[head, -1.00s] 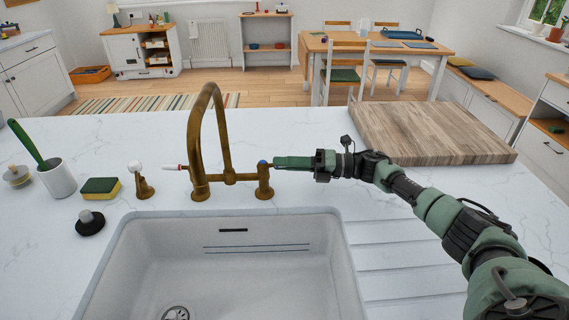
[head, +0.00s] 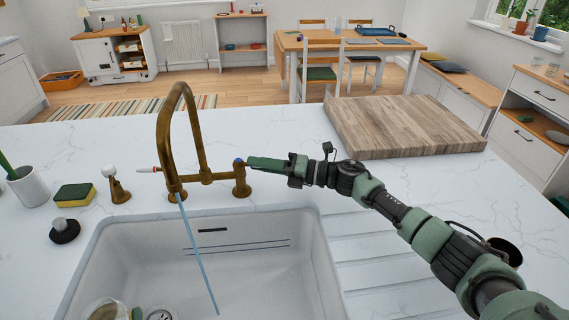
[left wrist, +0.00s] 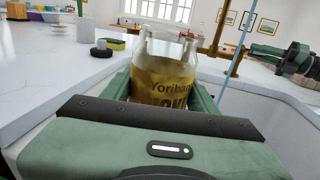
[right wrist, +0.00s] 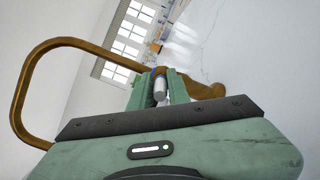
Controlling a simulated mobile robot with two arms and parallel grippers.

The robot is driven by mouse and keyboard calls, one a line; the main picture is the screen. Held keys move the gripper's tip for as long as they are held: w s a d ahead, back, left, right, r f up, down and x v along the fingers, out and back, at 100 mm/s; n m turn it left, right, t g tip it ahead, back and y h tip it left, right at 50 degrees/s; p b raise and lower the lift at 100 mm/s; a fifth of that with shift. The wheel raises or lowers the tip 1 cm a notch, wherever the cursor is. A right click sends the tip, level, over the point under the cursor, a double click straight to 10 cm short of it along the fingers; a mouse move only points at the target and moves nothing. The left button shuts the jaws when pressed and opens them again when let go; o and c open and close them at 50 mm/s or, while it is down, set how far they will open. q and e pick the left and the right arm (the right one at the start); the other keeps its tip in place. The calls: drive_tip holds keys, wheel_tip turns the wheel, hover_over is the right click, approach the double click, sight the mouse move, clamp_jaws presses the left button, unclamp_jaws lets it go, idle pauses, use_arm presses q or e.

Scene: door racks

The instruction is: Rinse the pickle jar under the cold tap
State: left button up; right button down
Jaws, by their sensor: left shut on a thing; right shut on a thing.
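The pickle jar (left wrist: 162,80) is clear glass with a printed label and yellowish contents, upright in the left wrist view. My left gripper (left wrist: 163,98) is shut on it, a finger on each side. In the head view the jar (head: 104,310) only peeks in at the bottom left, over the sink. The brass tap (head: 180,140) pours a thin blue stream (head: 198,255) into the sink, apart from the jar. My right gripper (head: 254,164) is shut on the blue-marked cold tap handle (right wrist: 160,88), a small pale lever in the right wrist view.
The white sink (head: 300,245) has a drain at its bottom. A sponge (head: 75,195), a black-based stopper (head: 64,230) and a brush pot (head: 30,186) stand left of the tap. A wooden board (head: 400,125) lies at the back right.

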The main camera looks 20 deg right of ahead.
drive_tip(key=shift+f, duration=0.1)
drive_tip(key=c, duration=1.3)
unclamp_jaws()
drive_tip(key=shift+c, duration=0.2)
drive_tip(key=shift+d, duration=0.1)
drive_tip(key=v, duration=0.7)
drive_tip(key=shift+d, duration=0.2)
drive_tip(key=shift+s, duration=0.15)
